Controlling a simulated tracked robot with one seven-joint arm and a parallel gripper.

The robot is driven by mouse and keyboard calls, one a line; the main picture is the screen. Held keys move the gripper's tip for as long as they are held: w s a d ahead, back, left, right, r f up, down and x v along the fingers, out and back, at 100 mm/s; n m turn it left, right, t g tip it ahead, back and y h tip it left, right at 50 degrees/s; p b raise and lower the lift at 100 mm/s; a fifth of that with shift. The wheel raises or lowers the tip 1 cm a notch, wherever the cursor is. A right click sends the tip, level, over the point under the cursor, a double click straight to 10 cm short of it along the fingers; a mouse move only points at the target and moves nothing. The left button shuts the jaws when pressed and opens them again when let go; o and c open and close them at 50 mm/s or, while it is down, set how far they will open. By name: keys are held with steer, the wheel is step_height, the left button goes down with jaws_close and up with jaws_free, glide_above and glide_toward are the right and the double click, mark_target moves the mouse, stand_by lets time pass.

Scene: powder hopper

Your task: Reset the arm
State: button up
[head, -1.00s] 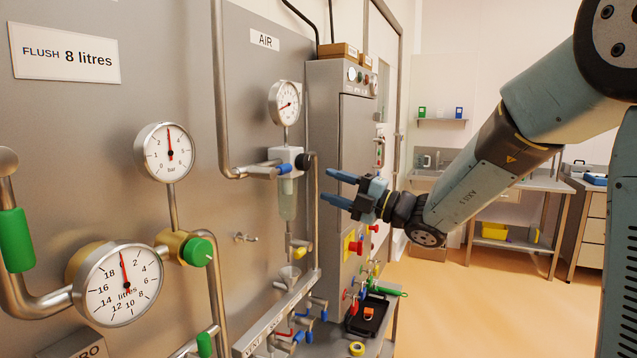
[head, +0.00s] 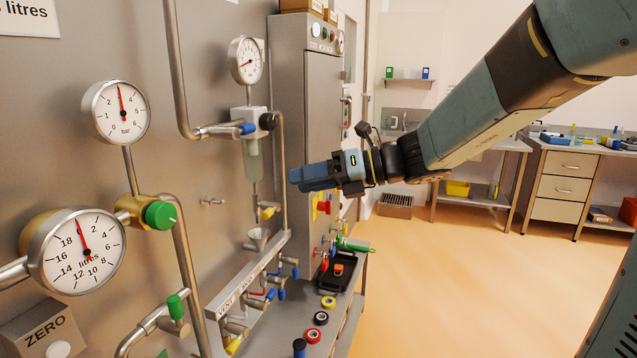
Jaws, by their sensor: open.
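My gripper (head: 298,178) is on the end of my arm, which reaches in from the upper right. Its blue fingers point left toward the panel, in front of the grey cabinet (head: 306,120) and to the right of the filter bowl on the air line (head: 253,155). The fingers overlap in this view, so the gap between them is hard to see. Nothing shows between them, and they appear apart from the panel. The arm is stretched out and bent, with its upper part cut off by the picture edge.
Gauges (head: 115,112), pipes and a green-knobbed valve (head: 160,215) stand out from the panel (head: 215,80). A valve manifold (head: 250,275), a black tray (head: 338,272) and tape rolls (head: 314,335) are below. Open floor (head: 450,270) lies right. Benches (head: 565,185) stand at the back.

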steer(key=s+d+f+n+t+h, duration=0.1)
steer(key=s+d+f+n+h, duration=0.1)
steer(key=s+d+n+h, duration=0.3)
steer(key=s+d+f+n+t+h, duration=0.1)
steer(key=s+d+n+h, duration=0.4)
steer(key=d+n, duration=0.7)
steer(key=s+d+f+n+t+h, duration=0.1)
steer(key=s+d+n+h, duration=0.3)
steer(key=d+n, duration=0.4)
steer(key=shift+s+d+f+n+h, duration=0.2)
steer(key=shift+s+f+n+h, duration=0.25)
steer(key=shift+f+n, duration=0.45)
steer(key=shift+r, duration=0.1)
steer(key=shift+c, duration=0.5)
